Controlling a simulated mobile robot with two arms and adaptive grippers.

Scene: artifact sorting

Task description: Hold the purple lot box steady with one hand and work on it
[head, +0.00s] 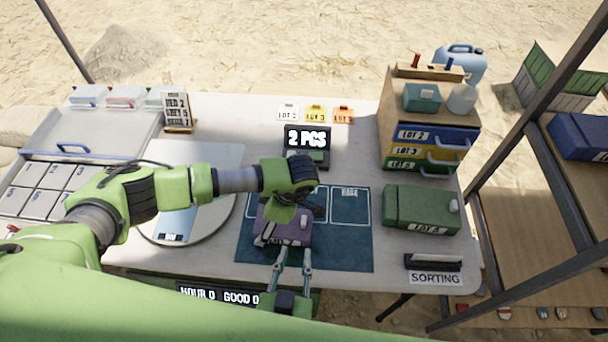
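The purple lot box (291,233) sits on the dark teal mat (345,250) on the table, its front label partly hidden. My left gripper (312,205) is over the box's back right part. Its arm link hides part of the box, and its dark fingers are too unclear to tell whether they are open or touch it. My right gripper (293,252) is at the box's front side, low in the view. Its two fingers are spread apart with nothing between them. I cannot tell whether the tips touch the box.
A green lot box (415,208) stands right of the mat. A small display reading 2 PCS (306,138) stands behind it. Stacked coloured drawers (428,148) stand at the back right.

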